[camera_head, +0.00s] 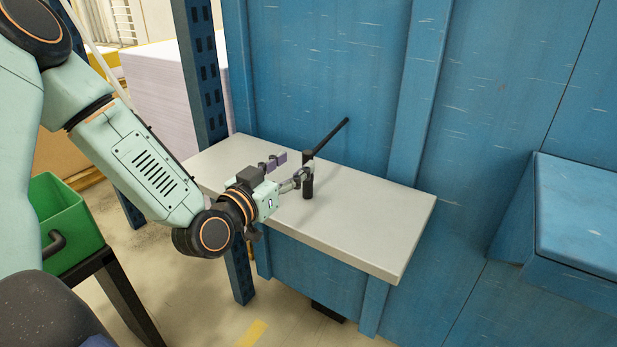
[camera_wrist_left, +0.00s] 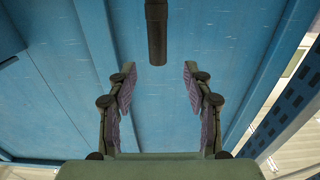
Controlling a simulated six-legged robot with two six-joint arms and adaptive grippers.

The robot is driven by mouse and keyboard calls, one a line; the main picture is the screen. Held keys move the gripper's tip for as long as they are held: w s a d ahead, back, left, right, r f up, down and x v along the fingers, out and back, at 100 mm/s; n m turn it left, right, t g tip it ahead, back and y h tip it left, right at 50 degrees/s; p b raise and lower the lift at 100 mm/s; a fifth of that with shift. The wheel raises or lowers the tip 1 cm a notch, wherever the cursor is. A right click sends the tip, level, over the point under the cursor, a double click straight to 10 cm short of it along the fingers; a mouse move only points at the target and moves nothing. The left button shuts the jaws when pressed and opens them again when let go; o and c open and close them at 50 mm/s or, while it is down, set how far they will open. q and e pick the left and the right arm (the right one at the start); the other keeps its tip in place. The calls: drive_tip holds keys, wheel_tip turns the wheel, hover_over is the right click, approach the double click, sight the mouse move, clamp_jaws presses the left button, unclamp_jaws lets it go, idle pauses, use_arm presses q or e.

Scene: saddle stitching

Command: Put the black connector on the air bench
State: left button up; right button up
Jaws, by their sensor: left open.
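The black connector (camera_head: 308,181) stands on the pale grey bench (camera_head: 375,225), with a short upright post and a long thin rod slanting up to the right. My left gripper (camera_head: 291,168) is open just above the bench, with one finger beside the post. In the left wrist view the dark cylinder (camera_wrist_left: 156,32) comes in from the top edge, centred in the gap between the two spread purple-padded fingers (camera_wrist_left: 158,88). Its end is about level with the fingertips. I cannot tell whether a finger touches it. My right gripper is not in view.
A blue panelled wall (camera_head: 320,70) stands directly behind the bench. A perforated blue post (camera_head: 203,75) rises at its left end. A green crate (camera_head: 66,220) is at the lower left and a blue box (camera_head: 580,215) juts out at right. The bench's right half is clear.

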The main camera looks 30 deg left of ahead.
sight(305, 158)
use_arm(q)
drive_tip(key=shift+w+d+b, duration=0.2)
drive_tip(key=shift+w+b, duration=0.3)
drive_tip(key=shift+w, duration=0.75)
drive_tip(key=shift+w+d+b, duration=0.2)
drive_tip(key=shift+w+b, duration=0.25)
drive_tip(key=shift+w, duration=1.15)
drive_tip(key=shift+c, duration=0.4)
clamp_jaws()
